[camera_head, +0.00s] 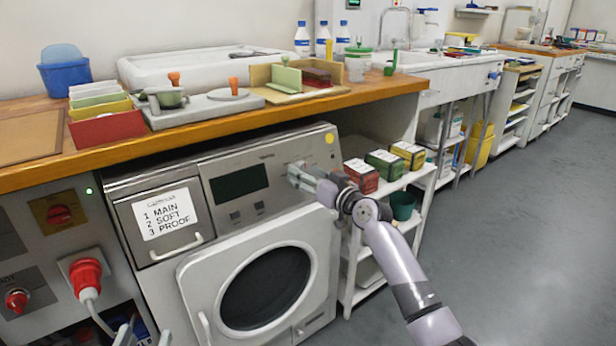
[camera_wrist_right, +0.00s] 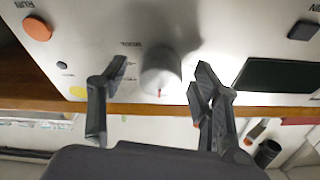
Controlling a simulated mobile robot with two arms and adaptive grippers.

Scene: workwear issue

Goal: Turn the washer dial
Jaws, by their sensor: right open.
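The washer (camera_head: 330,240) stands under the wooden counter, with its round door closed. Its dial (camera_wrist_right: 161,72) is a pale round knob with a small red mark at its lower edge in the right wrist view. My right gripper (camera_wrist_right: 150,88) is open, with one finger on each side of the dial and a visible gap on both sides. In the head view the right gripper (camera_head: 300,174) is at the panel's right part and largely hides the dial. My left gripper (camera_head: 143,337) shows only in part at the bottom left edge, away from the panel.
The counter edge (camera_head: 200,139) overhangs the panel. A white shelf with red, green and yellow boxes (camera_head: 384,163) stands close to my right arm. A red plug (camera_head: 86,275) is at the left.

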